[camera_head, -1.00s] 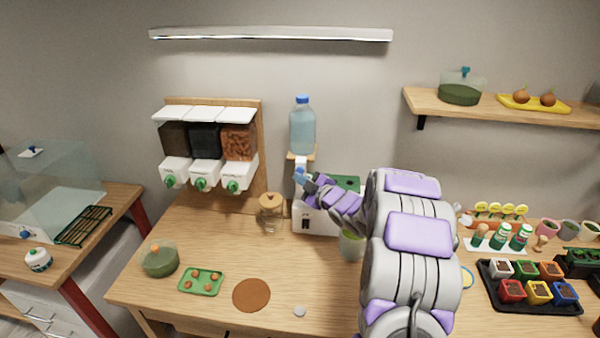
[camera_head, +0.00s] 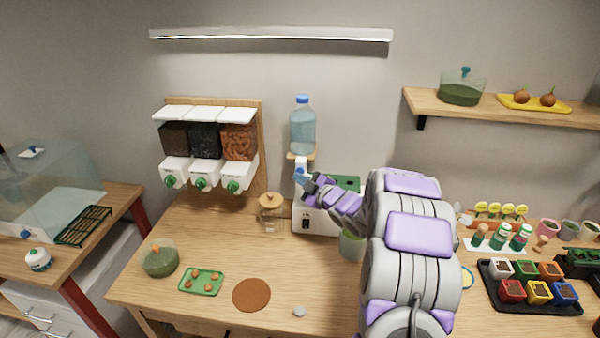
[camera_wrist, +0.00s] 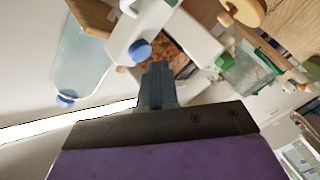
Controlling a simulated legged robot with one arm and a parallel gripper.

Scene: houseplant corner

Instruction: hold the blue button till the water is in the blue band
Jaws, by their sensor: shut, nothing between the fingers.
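A water bottle (camera_head: 302,132) with a blue cap stands on a white dispenser (camera_head: 301,164). In the wrist view the bottle (camera_wrist: 82,55) lies to the left and the round blue button (camera_wrist: 140,49) shows on the white dispenser body. My gripper (camera_head: 301,178) is shut and empty at the dispenser front. In the wrist view its fingertips (camera_wrist: 158,66) are very close beside the button; I cannot tell if they touch. A pale green cup (camera_head: 351,246) stands partly hidden behind my arm. Its water level and any blue band cannot be made out.
Three food dispensers (camera_head: 204,150) hang on a wooden board to the left. A lidded glass jar (camera_head: 270,214) stands beside the white machine base (camera_head: 314,220). A green tray (camera_head: 201,282) and a brown mat (camera_head: 251,295) lie at the front. Seedling pots (camera_head: 540,291) are at right.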

